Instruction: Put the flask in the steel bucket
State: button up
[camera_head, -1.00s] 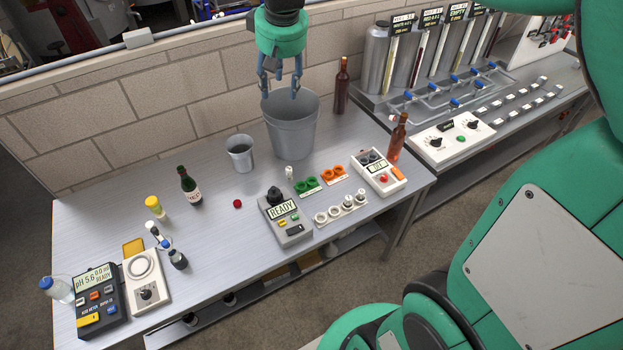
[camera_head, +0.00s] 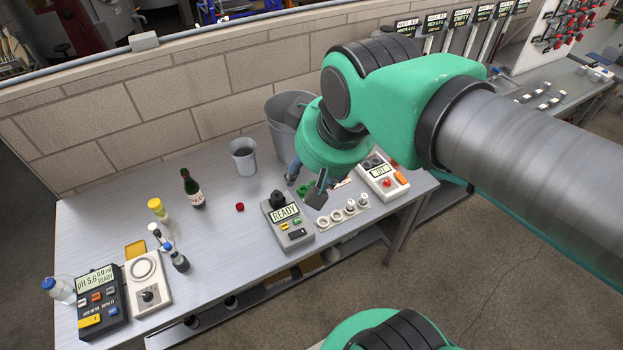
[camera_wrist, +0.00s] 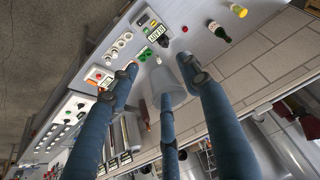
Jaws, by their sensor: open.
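The steel bucket (camera_head: 283,115) stands upright at the back of the bench, its right side hidden behind my arm. It also shows in the wrist view (camera_wrist: 164,84), beyond my fingers. A darker grey shape shows inside its mouth; I cannot tell what it is. My gripper (camera_head: 305,188) is open, with nothing seen between its fingers. It hangs in front of the bucket, over the right part of the bench. No object is clearly identifiable as the flask.
A smaller grey cup (camera_head: 243,157) stands left of the bucket. A green bottle (camera_head: 192,188), a yellow-capped container (camera_head: 158,210) and a red cap (camera_head: 240,207) are farther left. The READY device (camera_head: 288,221) and a button box (camera_head: 382,178) sit near the front edge. A brick wall runs behind.

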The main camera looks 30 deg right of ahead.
jog(key=s, duration=0.1)
jog(key=s+f, duration=0.1)
jog(key=s, duration=0.1)
jog(key=shift+a+f, duration=0.25)
jog(key=shift+f, duration=0.05)
notch_tip(320, 180, down, 5)
jog(key=b, duration=0.4)
jog(key=shift+b, duration=0.4)
